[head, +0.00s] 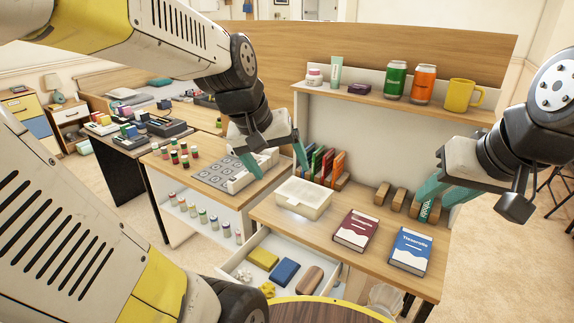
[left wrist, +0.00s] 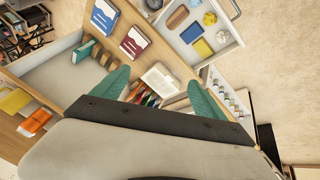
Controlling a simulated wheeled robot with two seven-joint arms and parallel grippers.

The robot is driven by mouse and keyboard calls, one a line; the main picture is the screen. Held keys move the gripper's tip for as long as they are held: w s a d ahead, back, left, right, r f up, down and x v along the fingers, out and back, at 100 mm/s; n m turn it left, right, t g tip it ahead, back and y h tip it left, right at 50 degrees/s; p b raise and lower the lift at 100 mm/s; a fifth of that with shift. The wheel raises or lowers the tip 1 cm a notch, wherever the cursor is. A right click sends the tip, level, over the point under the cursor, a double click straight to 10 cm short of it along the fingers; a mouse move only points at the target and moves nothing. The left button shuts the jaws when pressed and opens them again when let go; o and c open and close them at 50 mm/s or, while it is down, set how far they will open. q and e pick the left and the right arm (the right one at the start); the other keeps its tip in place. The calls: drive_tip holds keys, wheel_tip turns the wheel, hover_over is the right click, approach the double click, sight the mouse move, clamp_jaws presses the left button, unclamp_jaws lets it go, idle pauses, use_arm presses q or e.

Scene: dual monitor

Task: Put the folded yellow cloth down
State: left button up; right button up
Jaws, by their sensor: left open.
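The folded yellow cloth (head: 263,258) lies flat in the open white drawer, left of a blue folded item (head: 285,271). It also shows in the left wrist view (left wrist: 202,48). My left gripper (head: 275,162) is open with nothing between its fingers. It hangs above the desk near the upright books and the white box, up and away from the drawer. Its spread teal fingers also show in the left wrist view (left wrist: 158,92). My right gripper (head: 441,197) is at the right by the wooden blocks. Its fingertips overlap a teal book there, so its opening is unclear.
The drawer (head: 233,264) also holds a brown oval item (head: 309,280) and small yellow pieces. A shelf behind holds cans and a yellow mug (head: 459,95).

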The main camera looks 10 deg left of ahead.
use_arm(q)
drive_tip(key=s+d+r+m+t, duration=0.1)
drive_tip(key=s+r+m, duration=0.1)
drive_tip(key=s, duration=0.5)
drive_tip(key=shift+r+m, duration=0.35)
drive_tip(key=shift+m, duration=0.15)
drive_tip(key=shift+o, duration=0.5)
